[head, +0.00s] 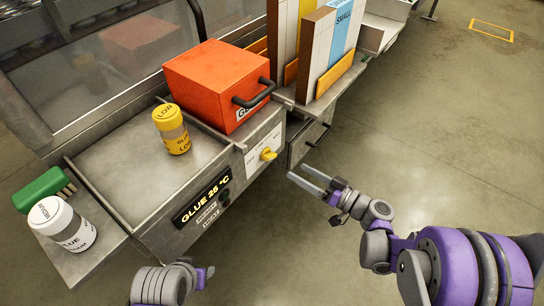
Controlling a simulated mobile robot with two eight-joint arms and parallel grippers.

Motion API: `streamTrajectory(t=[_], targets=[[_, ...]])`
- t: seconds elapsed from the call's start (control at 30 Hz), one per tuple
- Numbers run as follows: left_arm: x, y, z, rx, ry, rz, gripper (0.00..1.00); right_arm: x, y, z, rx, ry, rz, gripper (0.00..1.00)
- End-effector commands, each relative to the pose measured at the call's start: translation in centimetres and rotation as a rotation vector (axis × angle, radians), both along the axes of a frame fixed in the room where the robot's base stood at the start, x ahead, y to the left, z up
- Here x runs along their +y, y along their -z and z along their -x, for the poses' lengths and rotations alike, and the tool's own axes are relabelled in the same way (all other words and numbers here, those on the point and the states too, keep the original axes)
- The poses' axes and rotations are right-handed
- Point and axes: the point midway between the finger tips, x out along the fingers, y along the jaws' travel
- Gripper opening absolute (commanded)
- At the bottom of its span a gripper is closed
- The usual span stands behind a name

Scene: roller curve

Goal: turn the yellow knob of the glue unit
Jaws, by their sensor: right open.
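The glue unit is a grey metal station with an orange box (205,78) with a black handle on top. Its yellow knob (268,154) sits on a white plate (256,160) on the front face, beside a dark "GLUE 25 °C" display (200,196). My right gripper (297,171) is open and empty, its fingers pointing left toward the knob. It is a little to the right of the knob and apart from it. My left gripper (204,276) is at the bottom, partly hidden by its own wrist, and its fingers do not show clearly.
A yellow glue jar (178,140) stands in the metal tray (125,140). A white glue jar (72,232) and a green brush (38,190) are at the left. Board panels (312,55) stand in orange holders behind. Open floor (440,130) lies to the right.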

Motion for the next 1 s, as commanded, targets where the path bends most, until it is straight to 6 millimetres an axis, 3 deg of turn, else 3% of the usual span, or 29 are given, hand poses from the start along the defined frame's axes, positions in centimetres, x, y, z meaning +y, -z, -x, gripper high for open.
streamTrajectory(t=[0.3,0.5,0.93,1.0], targets=[[0.0,0.4,0.0,0.001,0.0,0.0,0.5,5.0,0.0,-3.4,0.002,-0.005,0.0,0.95],[0.0,0.6,0.0,0.002,0.0,0.0,0.5,7.2,0.0,-5.1,0.003,-0.004,0.001,0.95],[0.0,0.6,0.0,0.002,0.0,0.0,0.5,7.9,-0.1,-5.7,0.002,-0.001,0.002,0.95],[0.0,0.6,0.0,0.002,0.0,0.0,0.5,7.9,-0.1,-5.7,0.002,-0.001,0.002,0.82]])
